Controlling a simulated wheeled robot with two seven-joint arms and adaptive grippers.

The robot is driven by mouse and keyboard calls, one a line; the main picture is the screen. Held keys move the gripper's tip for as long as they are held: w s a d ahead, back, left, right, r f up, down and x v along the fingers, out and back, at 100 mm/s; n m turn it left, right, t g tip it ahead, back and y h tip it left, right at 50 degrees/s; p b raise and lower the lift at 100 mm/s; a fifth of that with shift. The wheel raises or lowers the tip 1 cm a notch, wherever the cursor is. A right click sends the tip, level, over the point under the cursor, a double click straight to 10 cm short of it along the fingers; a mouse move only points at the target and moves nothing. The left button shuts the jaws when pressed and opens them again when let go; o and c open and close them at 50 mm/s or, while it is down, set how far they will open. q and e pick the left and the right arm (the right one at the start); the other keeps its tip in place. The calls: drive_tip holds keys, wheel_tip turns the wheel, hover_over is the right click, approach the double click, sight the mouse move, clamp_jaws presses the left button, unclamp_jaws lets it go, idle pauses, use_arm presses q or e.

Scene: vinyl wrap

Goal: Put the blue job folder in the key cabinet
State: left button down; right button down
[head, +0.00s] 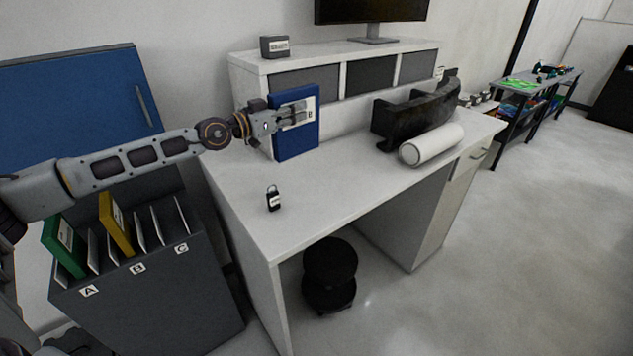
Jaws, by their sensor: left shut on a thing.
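The blue job folder (283,141) is upright at the left end of the white desk, with a white label on its face. My left gripper (293,115) reaches in from the left and is shut on it, its fingers across the label. I cannot tell whether the folder's lower edge touches the desk. A blue cabinet front (75,95) with a metal handle is at the far left, behind my left arm; it looks like the key cabinet, and its inside is not visible. My right gripper is not in view.
A dark rack (150,300) marked A, B and C holds a green folder (65,246) and a yellow folder (116,224). The desk (335,185) carries a small padlock (273,198), a white roll (431,145) and a dark curved part (415,115). A black stool (330,275) stands below.

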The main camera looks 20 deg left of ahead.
sight(309, 133)
use_arm(q)
drive_tip(key=shift+s+d+f+m+g+h, duration=0.2)
drive_tip(key=shift+d+f+h, duration=0.05)
drive_tip(key=shift+f, duration=0.25)
drive_tip(key=shift+s+d+f+m+g+h, duration=0.15)
drive_tip(key=shift+d+f+m+g+h, duration=0.1)
drive_tip(key=shift+f, duration=0.25)
idle(0.7)
drive_tip(key=shift+f, duration=0.1)
drive_tip(key=shift+f+b, duration=1.45)
drive_tip(key=shift+f, duration=1.35)
